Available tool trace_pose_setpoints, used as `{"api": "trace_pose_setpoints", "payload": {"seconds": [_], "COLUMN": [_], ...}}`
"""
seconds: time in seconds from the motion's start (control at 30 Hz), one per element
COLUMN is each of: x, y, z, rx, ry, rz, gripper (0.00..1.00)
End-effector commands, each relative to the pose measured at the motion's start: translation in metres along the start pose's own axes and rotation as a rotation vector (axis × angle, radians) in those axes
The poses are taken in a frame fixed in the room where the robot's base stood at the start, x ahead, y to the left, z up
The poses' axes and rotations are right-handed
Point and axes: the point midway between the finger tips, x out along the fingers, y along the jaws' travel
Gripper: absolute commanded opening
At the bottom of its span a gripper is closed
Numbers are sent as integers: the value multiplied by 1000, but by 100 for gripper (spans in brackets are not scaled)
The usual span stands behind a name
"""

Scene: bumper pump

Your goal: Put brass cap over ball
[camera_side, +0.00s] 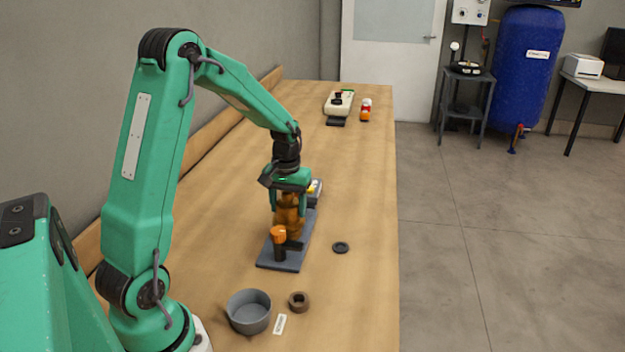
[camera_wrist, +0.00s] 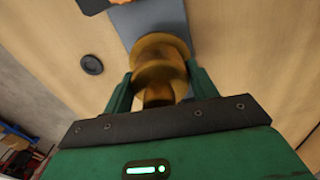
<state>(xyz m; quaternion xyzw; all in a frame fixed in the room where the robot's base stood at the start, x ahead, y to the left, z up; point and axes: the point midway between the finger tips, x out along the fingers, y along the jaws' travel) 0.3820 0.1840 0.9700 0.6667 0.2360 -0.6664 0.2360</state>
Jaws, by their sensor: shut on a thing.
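My gripper (camera_side: 289,203) points down over the grey base plate (camera_side: 284,259) and is shut on a brass piece (camera_side: 288,222), which looks like the brass cap. In the wrist view my gripper's fingers (camera_wrist: 160,76) stand on either side of the same rounded brass piece (camera_wrist: 160,70). More brass shows below it, close against it. I cannot tell where the cap ends and the body under it begins. The ball is not visible. In the wrist view the plate (camera_wrist: 135,22) runs away under the brass.
A grey bowl (camera_side: 249,312), a brown ring (camera_side: 299,301) and a white label (camera_side: 280,324) are nearer.

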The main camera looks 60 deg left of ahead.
Motion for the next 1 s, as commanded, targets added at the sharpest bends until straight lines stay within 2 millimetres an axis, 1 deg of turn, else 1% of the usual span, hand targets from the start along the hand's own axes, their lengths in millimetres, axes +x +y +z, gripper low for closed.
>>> {"api": "trace_pose_setpoints", "payload": {"seconds": [0.6,0.93,0.97,1.0], "x": [10,11,11,11], "y": [0,0,0,0], "z": [0,0,0,0], "rx": [0,0,0,0], "ry": [0,1,1,1], "rz": [0,0,0,0], "gripper": [25,25,62,70]}}
